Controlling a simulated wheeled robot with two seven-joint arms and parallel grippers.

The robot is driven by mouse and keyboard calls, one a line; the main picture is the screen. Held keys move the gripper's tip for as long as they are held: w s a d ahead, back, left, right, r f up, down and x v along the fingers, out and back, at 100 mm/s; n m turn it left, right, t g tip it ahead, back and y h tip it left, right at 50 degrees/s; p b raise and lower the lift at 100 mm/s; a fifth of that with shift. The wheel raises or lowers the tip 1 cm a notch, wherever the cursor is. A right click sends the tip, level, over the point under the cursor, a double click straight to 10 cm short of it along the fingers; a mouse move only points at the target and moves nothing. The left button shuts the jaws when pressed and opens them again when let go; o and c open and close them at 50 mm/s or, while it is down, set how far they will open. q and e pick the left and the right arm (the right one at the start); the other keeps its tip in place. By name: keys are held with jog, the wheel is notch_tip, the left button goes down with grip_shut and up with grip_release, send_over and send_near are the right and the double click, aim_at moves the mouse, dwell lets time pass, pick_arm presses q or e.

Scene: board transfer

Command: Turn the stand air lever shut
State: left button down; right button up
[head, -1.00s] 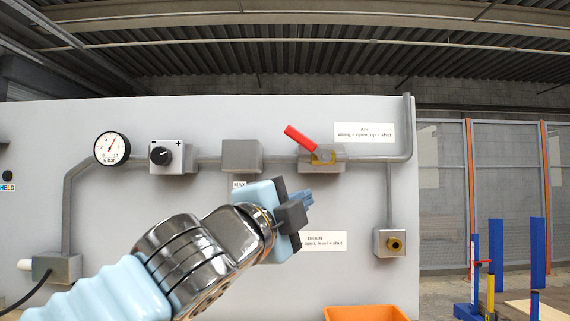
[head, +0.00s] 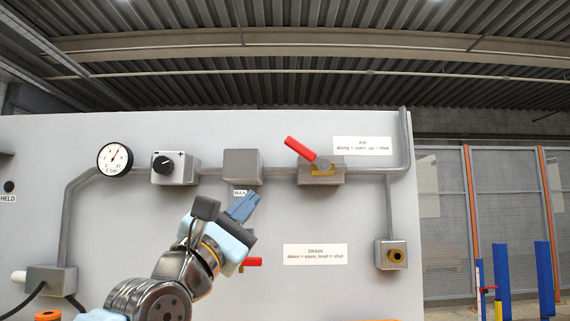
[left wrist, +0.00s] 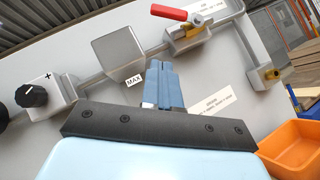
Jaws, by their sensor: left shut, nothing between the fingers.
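The red air lever (head: 301,148) is on a grey valve body (head: 321,172) on the panel, tilted up to the left from its pivot. The label beside it reads "AIR, along = open, up = shut". The lever also shows in the left wrist view (left wrist: 169,12), above and right of the fingers. My left gripper (head: 243,206) is shut and empty, below and left of the lever and apart from it. In the left wrist view its blue fingers (left wrist: 163,86) are together. My right gripper is not in view.
A gauge (head: 115,159), a black knob (head: 162,163) and a grey box (head: 243,165) sit along the pipe. Panel between gripper and lever is clear.

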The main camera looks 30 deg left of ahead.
pick_arm(q)
jog(key=p, duration=0.4)
send_near(300, 149)
jog(key=w+a, duration=0.4)
jog(key=shift+w+d+r+p, duration=0.3)
jog(key=shift+d+r+p, duration=0.2)
jog(key=shift+r, duration=0.3)
jog(key=shift+w+d+r+p, duration=0.4)
jog(key=shift+d+r, duration=0.15)
jog(key=shift+r, duration=0.2)
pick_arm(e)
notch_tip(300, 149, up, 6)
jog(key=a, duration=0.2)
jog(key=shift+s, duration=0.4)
